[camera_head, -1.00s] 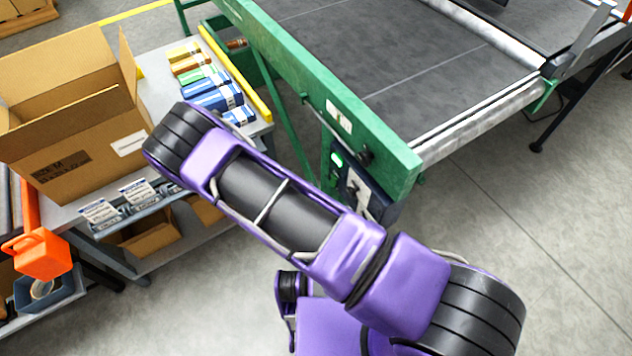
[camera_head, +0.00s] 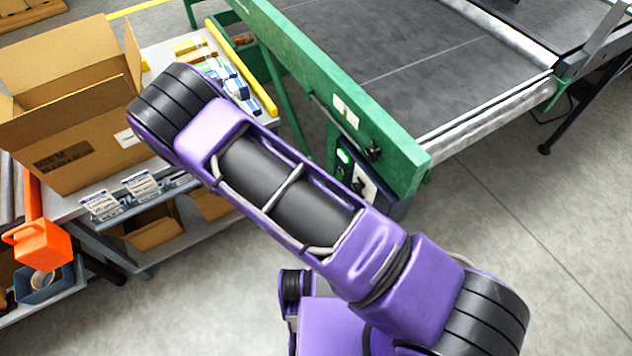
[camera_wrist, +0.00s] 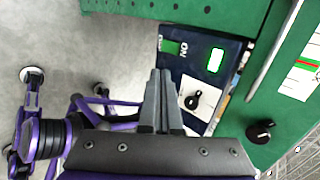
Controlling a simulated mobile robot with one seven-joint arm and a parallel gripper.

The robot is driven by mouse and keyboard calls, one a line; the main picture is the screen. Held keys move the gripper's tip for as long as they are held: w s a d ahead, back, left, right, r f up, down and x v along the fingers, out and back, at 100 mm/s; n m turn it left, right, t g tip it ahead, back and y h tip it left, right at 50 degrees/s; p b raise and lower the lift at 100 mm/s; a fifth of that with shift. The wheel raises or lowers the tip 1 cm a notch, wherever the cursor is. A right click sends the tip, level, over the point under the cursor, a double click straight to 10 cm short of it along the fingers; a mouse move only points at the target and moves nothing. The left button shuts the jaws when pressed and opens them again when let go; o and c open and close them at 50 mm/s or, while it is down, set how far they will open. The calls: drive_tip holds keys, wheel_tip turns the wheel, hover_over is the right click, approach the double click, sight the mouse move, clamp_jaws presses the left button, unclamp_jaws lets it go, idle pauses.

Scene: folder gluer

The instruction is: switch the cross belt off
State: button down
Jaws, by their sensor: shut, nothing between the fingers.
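A dark blue control box (camera_wrist: 172,62) hangs under the green conveyor frame in the wrist view. It carries a lit green lamp (camera_wrist: 215,60), the letters "ON" and a black rotary switch (camera_wrist: 194,99) on a white plate. My gripper (camera_wrist: 161,74) is shut and empty, its fingertips just left of the switch in the picture; I cannot tell whether they touch the box. In the head view the lit lamp (camera_head: 344,156) shows beside my arm, which partly covers the box; my gripper is hidden there.
The green frame (camera_head: 335,85) of the belt (camera_head: 400,50) runs above the box. A black knob (camera_wrist: 262,131) sticks out of it. A table with an open carton (camera_head: 75,130) and small boxes stands at left. Grey floor at lower right is clear.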

sight(339, 177)
drive_tip(key=shift+f+b, duration=0.35)
drive_tip(key=shift+b, duration=0.2)
drive_tip(key=shift+a+r, duration=0.1)
drive_tip(key=shift+r, duration=0.05)
drive_tip(key=d+r+b+x, duration=0.1)
drive_tip(key=x, duration=1.2)
drive_tip(key=shift+w+b, duration=0.4)
drive_tip(key=shift+d, duration=0.25)
